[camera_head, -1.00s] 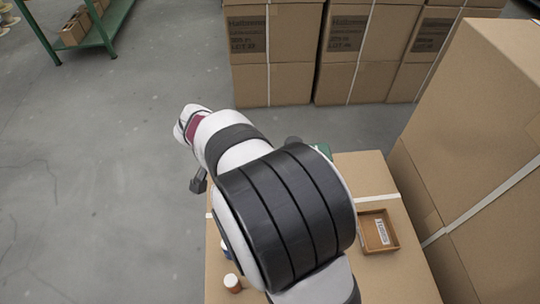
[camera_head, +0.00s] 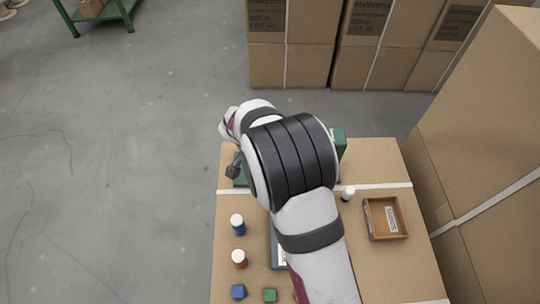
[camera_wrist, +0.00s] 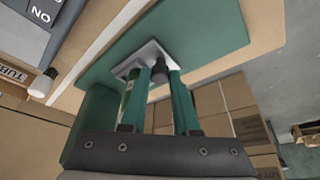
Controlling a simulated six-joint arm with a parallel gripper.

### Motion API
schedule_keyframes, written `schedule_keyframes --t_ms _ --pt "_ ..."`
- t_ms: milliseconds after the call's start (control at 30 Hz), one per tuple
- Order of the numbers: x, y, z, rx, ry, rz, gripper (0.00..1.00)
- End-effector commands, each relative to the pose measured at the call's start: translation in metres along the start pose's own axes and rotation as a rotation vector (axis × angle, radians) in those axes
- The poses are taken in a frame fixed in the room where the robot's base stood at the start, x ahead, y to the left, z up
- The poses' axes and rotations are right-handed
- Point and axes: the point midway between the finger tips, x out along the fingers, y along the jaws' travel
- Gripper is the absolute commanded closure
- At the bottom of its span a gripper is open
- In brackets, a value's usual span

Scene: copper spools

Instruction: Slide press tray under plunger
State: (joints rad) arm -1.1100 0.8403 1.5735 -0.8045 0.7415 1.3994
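The green press stands at the table's far end. Its post (camera_head: 338,138) shows right of my arm, which hides much of the press in the head view. The wrist view shows its flat green base (camera_wrist: 215,35), with a small pale metal tray (camera_wrist: 146,56) on it. A dark knob-like part (camera_wrist: 158,70) stands at the tray. My gripper (camera_wrist: 157,76) points down at the tray, its two green fingers on either side of the dark part. I cannot tell if they touch it. I cannot make out the plunger.
A white-capped bottle (camera_head: 348,193) and wooden box (camera_head: 370,225) are right. Large cartons (camera_head: 290,65) stand behind.

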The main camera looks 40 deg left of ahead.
Motion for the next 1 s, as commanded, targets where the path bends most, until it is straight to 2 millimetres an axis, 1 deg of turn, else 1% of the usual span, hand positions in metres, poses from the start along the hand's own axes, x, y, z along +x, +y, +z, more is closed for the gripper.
schedule_keyframes --t_ms 33,100,1000 --pt "-0.0001 -0.0001 0.0000 0.000 0.000 0.000 0.90" --pt "-0.0001 0.0000 -0.0001 0.000 0.000 0.000 1.00" --pt "-0.0005 0.0000 -0.0001 0.001 0.000 0.000 1.00"
